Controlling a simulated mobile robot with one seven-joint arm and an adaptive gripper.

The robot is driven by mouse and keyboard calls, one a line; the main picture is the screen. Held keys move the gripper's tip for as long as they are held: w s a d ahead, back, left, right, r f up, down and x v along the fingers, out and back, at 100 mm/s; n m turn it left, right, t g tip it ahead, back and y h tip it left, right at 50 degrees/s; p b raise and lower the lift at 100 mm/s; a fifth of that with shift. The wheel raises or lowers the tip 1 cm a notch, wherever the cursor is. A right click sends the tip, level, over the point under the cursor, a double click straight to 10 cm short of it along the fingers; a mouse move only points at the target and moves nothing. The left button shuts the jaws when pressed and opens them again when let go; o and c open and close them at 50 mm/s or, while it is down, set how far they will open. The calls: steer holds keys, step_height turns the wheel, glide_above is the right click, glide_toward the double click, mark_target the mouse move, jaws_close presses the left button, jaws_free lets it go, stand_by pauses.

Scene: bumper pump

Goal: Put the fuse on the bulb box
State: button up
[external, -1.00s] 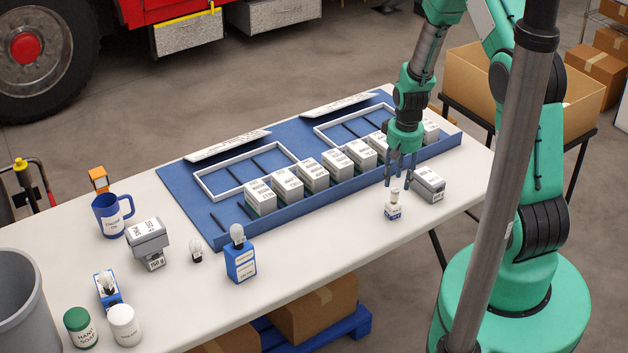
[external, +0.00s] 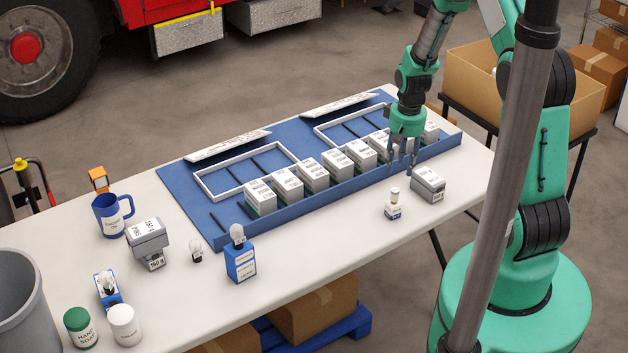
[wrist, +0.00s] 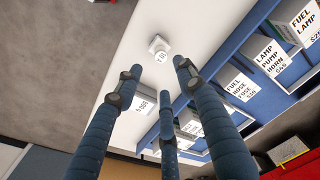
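The fuse (external: 394,192), a small pale cylinder with a tan top, stands upright on a small white-and-blue box (external: 393,212) near the table's front edge. In the wrist view its round end (wrist: 161,57) shows over the white box (wrist: 158,42). The box's label is too small to read. My gripper (external: 401,167) is above and slightly behind the fuse, apart from it. Its three blue fingers (wrist: 152,86) are spread, with nothing between them. A taller blue box (external: 241,264) with a glass bulb (external: 237,234) on top stands at centre-left.
A blue tray (external: 330,204) with a row of white boxes lies behind. The front middle is clear.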

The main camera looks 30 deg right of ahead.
steer(key=s+a+r+t, duration=0.1)
steer(key=s+a+r, duration=0.15)
steer(key=r, duration=0.55)
steer(key=s+a+r+n, duration=0.1)
steer(key=a+r, duration=0.2)
steer(key=r, duration=0.6)
steer(key=s+a+r+t, duration=0.1)
steer(key=s+a+r, duration=0.15)
steer(key=r, duration=0.55)
steer(key=s+a+r+n+t, duration=0.1)
steer(key=s+a+r, duration=0.3)
steer(key=s+r, duration=0.4)
steer(key=s+a+r+n+t, duration=0.1)
steer(key=s+a+r, duration=0.3)
steer(key=s+r, duration=0.4)
steer(key=s, duration=0.3)
steer(key=shift+a+t, duration=0.25)
steer(key=shift+t, duration=0.15)
steer(key=shift+s, duration=0.1)
step_height(320, 180, down, 5)
steer(key=b, duration=0.5)
